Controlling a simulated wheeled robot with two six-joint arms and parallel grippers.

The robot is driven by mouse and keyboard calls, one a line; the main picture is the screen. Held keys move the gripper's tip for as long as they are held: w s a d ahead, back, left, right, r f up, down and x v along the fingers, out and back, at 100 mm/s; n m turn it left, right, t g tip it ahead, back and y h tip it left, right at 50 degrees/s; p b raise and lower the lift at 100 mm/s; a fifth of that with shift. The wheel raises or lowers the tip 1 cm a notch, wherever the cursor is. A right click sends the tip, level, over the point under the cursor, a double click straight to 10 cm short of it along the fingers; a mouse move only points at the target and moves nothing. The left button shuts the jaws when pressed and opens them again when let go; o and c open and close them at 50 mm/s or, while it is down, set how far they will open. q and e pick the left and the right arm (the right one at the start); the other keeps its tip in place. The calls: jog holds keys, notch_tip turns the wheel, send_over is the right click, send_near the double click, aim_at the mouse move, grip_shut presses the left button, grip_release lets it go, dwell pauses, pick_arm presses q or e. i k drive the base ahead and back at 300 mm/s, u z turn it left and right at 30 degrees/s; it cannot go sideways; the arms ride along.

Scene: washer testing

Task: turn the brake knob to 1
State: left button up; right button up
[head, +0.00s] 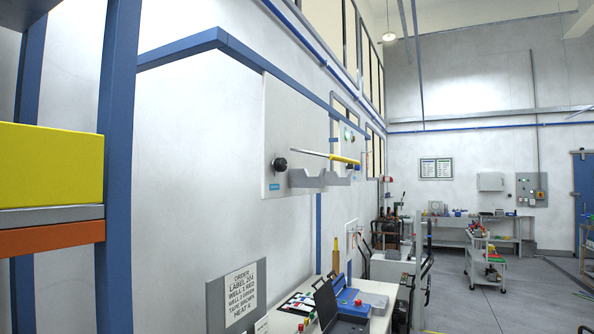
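A black round knob (280,164) sits on a light grey panel (292,110) on the left wall. A small blue label (271,188) is below it, too small to read. A second dark knob-like part (347,167) shows farther along, partly hidden behind a yellow-handled tool (343,158). I cannot tell which of these is the brake knob, nor any knob's setting. Neither of my grippers is in view.
A grey bracket (312,180) juts from the wall below the tool. A blue-post rack (117,150) with a yellow box (50,165) stands close at left. A bench (378,290) with an order sign (241,296) is below the panel.

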aim_at(280, 165)
jog(key=u, duration=0.2)
jog(key=k, duration=0.2)
jog(key=z, duration=0.7)
jog(key=i, duration=1.25)
jog(key=u, duration=0.75)
